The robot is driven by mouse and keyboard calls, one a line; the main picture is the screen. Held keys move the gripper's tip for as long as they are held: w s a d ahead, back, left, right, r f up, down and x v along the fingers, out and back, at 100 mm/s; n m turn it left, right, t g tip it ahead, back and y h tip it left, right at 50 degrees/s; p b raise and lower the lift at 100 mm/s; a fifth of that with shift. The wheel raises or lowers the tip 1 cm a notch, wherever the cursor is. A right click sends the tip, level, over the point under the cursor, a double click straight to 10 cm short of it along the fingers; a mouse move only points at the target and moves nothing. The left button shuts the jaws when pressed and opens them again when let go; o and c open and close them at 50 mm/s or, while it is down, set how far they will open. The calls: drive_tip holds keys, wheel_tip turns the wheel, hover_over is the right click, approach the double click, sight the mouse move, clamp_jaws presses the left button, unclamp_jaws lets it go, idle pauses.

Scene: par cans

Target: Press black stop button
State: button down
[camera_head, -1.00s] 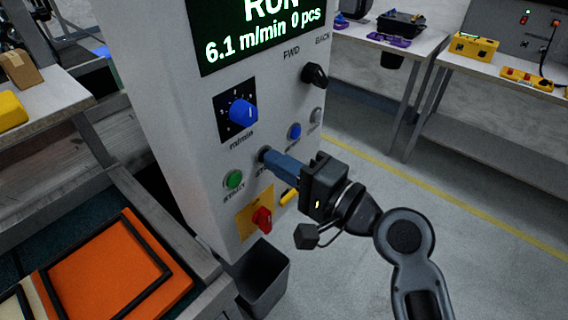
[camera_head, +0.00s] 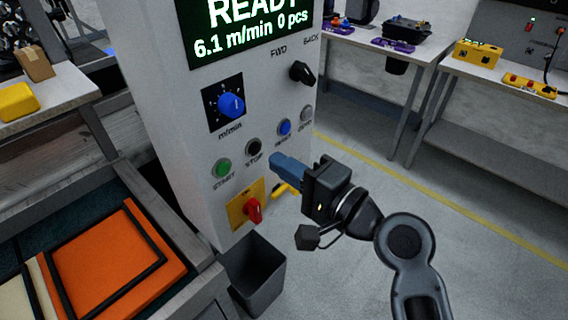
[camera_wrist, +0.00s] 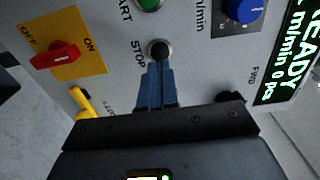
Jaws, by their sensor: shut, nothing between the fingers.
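The black stop button (camera_head: 253,147) sits on the white control panel (camera_head: 165,60), above its STOP label and to the upper right of the green START button (camera_head: 223,168). In the wrist view the stop button (camera_wrist: 159,49) shows just beyond the fingertips, its lower part close to them. My gripper (camera_head: 277,163) is shut and empty, with its blue fingers pointing at the panel. In the head view its tips are apart from the button, to the lower right. The display (camera_head: 232,28) reads READY, 6.1 m/min, 0 pcs.
A blue button (camera_head: 284,127) and a grey button (camera_head: 306,114) are to the right of stop. A blue dial (camera_head: 231,105), a black FWD/BACK knob (camera_head: 301,72) and a red switch (camera_head: 253,210) are on the panel. A dark bin (camera_head: 257,277) stands below.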

drive_tip(key=b+v, duration=0.2)
drive_tip(key=v, duration=0.8)
drive_tip(key=shift+d+f, duration=0.1)
drive_tip(key=shift+f, duration=0.05)
idle(0.5)
drive_tip(key=s+d+f+t+h, duration=0.3)
drive_tip(key=s+d+f+h, duration=0.7)
drive_tip(key=s+d+f, duration=0.4)
drive_tip(key=s+d+r+n+h, duration=0.1)
drive_tip(key=s+r+n+h, duration=0.1)
drive_tip(key=s, duration=0.7)
drive_tip(key=s+d+r+n+h, duration=0.1)
drive_tip(key=s+r+n, duration=0.3)
drive_tip(key=s, duration=0.5)
drive_tip(key=shift+r+n+t+h, duration=0.4)
drive_tip(key=shift+n+h, duration=0.2)
drive_tip(key=shift+n, duration=0.2)
